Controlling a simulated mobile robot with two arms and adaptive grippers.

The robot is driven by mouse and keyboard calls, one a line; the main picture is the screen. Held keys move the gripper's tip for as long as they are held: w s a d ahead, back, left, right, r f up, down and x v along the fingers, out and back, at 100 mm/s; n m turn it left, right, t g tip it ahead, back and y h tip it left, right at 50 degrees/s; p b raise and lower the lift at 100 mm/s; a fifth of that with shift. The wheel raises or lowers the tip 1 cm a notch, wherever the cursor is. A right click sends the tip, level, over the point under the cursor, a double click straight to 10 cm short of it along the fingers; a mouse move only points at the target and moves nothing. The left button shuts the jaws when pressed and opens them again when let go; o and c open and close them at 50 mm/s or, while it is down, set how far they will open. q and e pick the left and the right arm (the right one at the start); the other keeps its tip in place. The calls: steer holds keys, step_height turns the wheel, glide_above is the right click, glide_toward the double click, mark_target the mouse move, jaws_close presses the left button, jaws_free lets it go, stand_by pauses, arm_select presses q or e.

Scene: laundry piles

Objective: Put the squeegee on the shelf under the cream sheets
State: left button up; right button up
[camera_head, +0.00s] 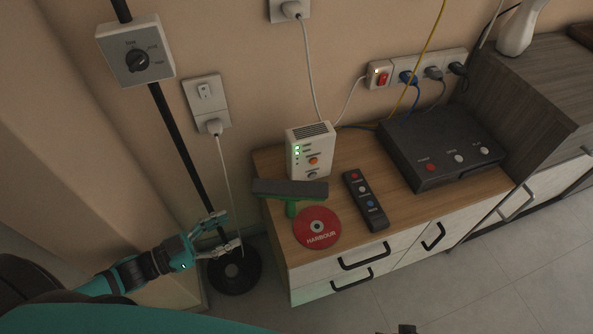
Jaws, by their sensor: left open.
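The squeegee (290,188) has a long grey head and a green handle. It lies on the left end of a low wooden-topped cabinet (420,210). The lower part of its handle is hidden by or close against a red disc. My left gripper (231,231) is open and empty, to the left of the cabinet and below and left of the squeegee, apart from it. No cream sheets and no shelf holding them show in this view. My right gripper does not show.
The red disc (317,228), a dark remote (365,200), a white box with lights (311,150) and a black device (440,148) share the cabinet top. A black pole (180,137) on a round base (235,270) stands beside my left gripper. Tiled floor (490,285) is clear in front.

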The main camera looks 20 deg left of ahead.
arm_select(q)
steer(key=b, duration=0.2)
glide_toward(291, 204)
steer(key=w+d+f, duration=0.2)
steer(key=w+f, duration=0.1)
steer(key=w, duration=0.1)
steer(key=shift+r+x, duration=0.15)
steer(key=shift+x, duration=1.45)
steer(key=shift+r+x, duration=0.15)
steer(key=shift+x, duration=1.45)
jaws_close()
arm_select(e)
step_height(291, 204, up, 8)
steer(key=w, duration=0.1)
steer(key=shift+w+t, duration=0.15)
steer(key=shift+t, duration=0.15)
